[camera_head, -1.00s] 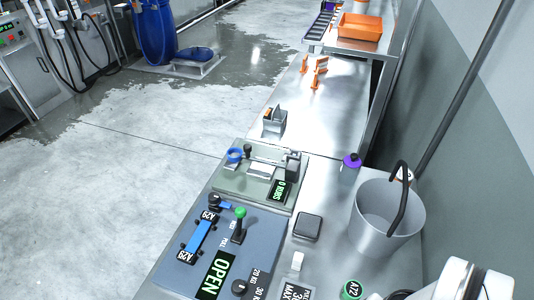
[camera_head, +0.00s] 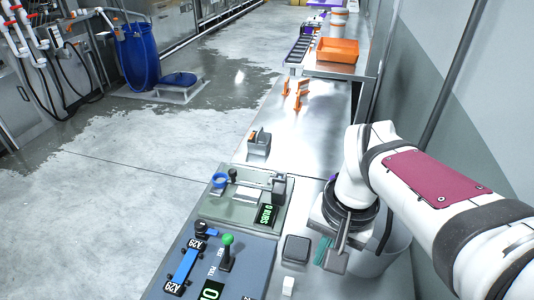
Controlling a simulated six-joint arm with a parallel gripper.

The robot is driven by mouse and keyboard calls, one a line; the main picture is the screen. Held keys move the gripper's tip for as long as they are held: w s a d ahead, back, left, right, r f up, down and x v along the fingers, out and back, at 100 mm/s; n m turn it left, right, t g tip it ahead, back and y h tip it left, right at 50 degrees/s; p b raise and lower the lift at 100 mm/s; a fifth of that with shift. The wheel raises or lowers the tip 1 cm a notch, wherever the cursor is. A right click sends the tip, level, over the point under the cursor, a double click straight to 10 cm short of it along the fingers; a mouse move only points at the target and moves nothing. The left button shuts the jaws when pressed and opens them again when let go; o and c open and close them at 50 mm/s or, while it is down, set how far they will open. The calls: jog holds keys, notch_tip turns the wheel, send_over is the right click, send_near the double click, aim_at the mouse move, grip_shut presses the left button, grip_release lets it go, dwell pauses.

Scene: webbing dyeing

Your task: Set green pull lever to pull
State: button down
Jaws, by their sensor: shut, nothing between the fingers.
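The green-knobbed pull lever (camera_head: 226,240) stands upright on the blue-grey panel (camera_head: 252,285) at the bottom of the view. Its dark stem rises from a small base, and small white lettering, including what looks like PULL, lies on the panel to its left. I cannot tell from this view which mark the lever is set to. My gripper (camera_head: 326,258) hangs over the steel bench to the right of the lever, clear of it, with its fingers shut and empty. The arm reaches in from the right edge.
A dark square pad (camera_head: 296,249) lies between lever and gripper. A green-grey panel (camera_head: 240,212) with a small display adjoins beyond. An orange tray (camera_head: 338,50) sits farther back.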

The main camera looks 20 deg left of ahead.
jog(key=w+a+f+n, duration=0.2)
jog(key=w+a+n, duration=0.1)
jog(key=w+a, duration=0.75)
jog(key=n+t, duration=0.1)
jog(key=n, duration=0.1)
send_over(228, 249)
jog(key=w+a, duration=0.1)
jog(key=w, duration=0.6)
jog(key=f, duration=0.5)
jog(key=shift+s, duration=0.25)
jog(key=f, duration=0.3)
jog(key=w+f, duration=0.1)
jog(key=f, duration=0.5)
jog(key=shift+w+a+f, duration=0.15)
jog(key=shift+a+f, duration=0.05)
jog(key=shift+a, duration=0.05)
jog(key=s, duration=0.3)
jog(key=shift+d+r, duration=0.15)
jog(key=shift+d, duration=0.1)
jog(key=shift+s+d, duration=0.1)
jog(key=shift+s, duration=0.25)
jog(key=shift+s+r, duration=0.1)
jog(key=shift+s+r, duration=0.1)
jog(key=shift+s, duration=0.15)
